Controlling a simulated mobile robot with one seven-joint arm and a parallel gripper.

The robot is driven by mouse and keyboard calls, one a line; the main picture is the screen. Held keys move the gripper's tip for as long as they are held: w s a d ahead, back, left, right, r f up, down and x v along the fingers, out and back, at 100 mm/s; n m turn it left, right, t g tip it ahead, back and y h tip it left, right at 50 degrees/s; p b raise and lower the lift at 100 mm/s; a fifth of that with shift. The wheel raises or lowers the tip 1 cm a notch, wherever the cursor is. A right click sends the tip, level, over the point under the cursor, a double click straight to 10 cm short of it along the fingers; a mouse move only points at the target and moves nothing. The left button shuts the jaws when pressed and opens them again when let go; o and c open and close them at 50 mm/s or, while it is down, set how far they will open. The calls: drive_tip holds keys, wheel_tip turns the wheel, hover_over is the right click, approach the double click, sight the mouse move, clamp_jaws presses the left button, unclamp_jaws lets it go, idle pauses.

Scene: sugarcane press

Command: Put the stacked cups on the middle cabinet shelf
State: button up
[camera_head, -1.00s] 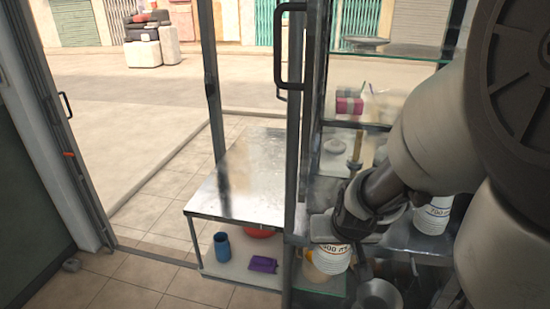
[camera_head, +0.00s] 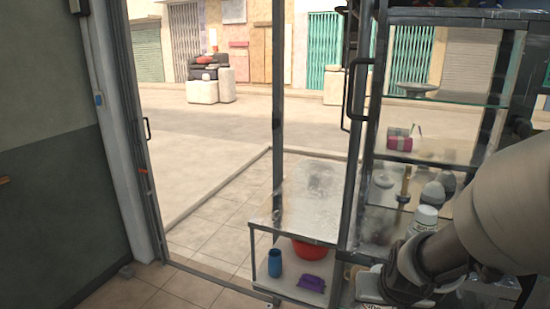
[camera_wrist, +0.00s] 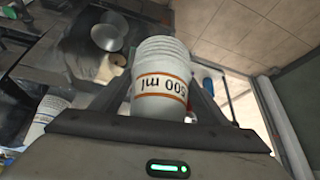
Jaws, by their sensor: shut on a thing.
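The stacked cups (camera_wrist: 162,72) are white with an orange band reading "500 ml". In the wrist view they sit between the two fingers of my gripper (camera_wrist: 158,92), which is shut on them. The cabinet (camera_head: 362,170) has several glass shelves. One shelf (camera_head: 450,158) carries a pink-and-grey box. The shelf below it (camera_head: 385,190) holds grey rounded items and a brass-coloured piece.
A metal-topped table (camera_head: 305,205) stands left of the cabinet, with a blue cup (camera_head: 275,263), red bowl (camera_head: 308,250) and purple cloth (camera_head: 311,282) beneath. Tiled floor is clear at the left.

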drive_tip(key=w+a+r+n+y+p, duration=0.1)
drive_tip(key=w+a+r+n+p, duration=0.1)
drive_tip(key=w+a+r+p, duration=0.6)
wheel_tip(320, 180, down, 8)
drive_tip(key=s, duration=0.2)
drive_tip(key=shift+s+d+r+b, duration=0.15)
drive_tip(key=shift+s+r+b, duration=0.1)
drive_tip(key=shift+s+b, duration=0.15)
drive_tip(key=shift+d, duration=0.1)
